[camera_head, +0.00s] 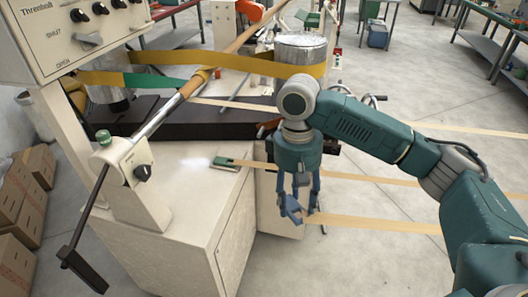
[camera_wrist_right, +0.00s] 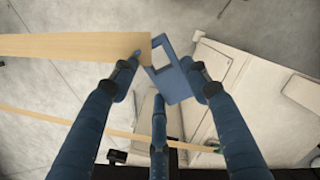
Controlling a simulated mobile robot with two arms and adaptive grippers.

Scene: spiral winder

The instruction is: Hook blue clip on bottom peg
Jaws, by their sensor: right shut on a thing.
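The blue clip (camera_head: 290,208) is a flat frame with a rectangular opening, and it also shows in the right wrist view (camera_wrist_right: 176,89). A tan strap (camera_head: 375,224) runs from it to the right; in the wrist view the strap (camera_wrist_right: 70,46) runs left. My right gripper (camera_head: 301,205) points down, with its fingers (camera_wrist_right: 163,76) shut on the clip. It holds the clip in the air beside the right side of the cream machine cabinet (camera_head: 185,240). I cannot make out the bottom peg in either view. My left gripper is not in view.
A green clip (camera_head: 224,162) with another tan strap lies on the cabinet top. Yellow and green bands run to a metal drum (camera_head: 300,49) behind my right arm. A long lever (camera_head: 90,215) sticks out at left, above cardboard boxes (camera_head: 22,200).

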